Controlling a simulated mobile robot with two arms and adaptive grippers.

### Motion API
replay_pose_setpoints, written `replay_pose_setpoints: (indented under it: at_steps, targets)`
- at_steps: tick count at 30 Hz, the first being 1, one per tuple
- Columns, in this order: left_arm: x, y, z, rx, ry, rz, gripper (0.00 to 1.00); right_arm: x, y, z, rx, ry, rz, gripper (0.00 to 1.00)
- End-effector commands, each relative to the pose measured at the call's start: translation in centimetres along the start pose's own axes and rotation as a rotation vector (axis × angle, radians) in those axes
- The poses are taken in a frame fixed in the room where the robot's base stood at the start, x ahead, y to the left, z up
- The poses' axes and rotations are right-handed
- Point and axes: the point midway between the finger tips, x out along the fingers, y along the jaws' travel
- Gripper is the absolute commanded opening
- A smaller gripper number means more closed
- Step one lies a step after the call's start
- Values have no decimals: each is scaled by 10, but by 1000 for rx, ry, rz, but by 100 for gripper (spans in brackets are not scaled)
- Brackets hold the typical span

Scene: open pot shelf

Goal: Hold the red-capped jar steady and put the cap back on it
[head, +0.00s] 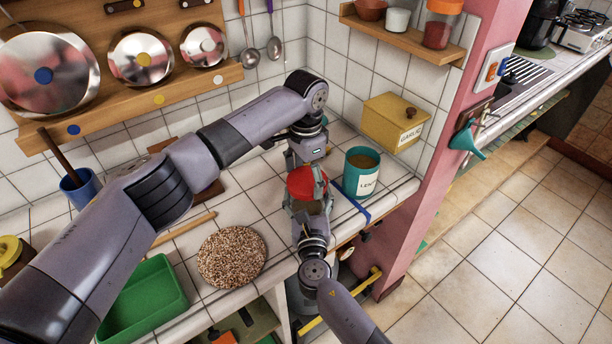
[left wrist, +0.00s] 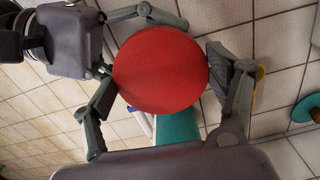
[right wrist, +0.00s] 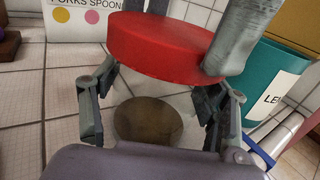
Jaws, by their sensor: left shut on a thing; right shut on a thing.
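The red cap (head: 302,182) is a thick flat disc. My left gripper (head: 305,174) comes from above and is shut on it; the cap's round top fills the middle of the left wrist view (left wrist: 160,70). The jar with brown contents (right wrist: 147,121) is between the fingers of my right gripper (right wrist: 155,108), which is shut on it from the front. The jar's wall hardly shows. In the right wrist view the cap (right wrist: 160,45) is above the contents, roughly level. I cannot tell whether it touches the jar's rim, which is hidden.
A teal canister (head: 361,175) stands close to the right of the grippers, with a yellow garlic box (head: 396,121) behind it. A round speckled mat (head: 231,256) and a green tray (head: 146,298) lie to the left. The counter's front edge is close.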

Motion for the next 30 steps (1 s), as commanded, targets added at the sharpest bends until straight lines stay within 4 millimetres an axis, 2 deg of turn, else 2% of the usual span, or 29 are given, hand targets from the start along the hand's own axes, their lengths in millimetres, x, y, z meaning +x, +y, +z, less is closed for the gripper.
replay_pose_setpoints:
  at_steps: [30]
  targets:
    - [0, -4, -5, 1976, 1, -5, 63, 0, -1, -2, 0, 3, -1, 0]
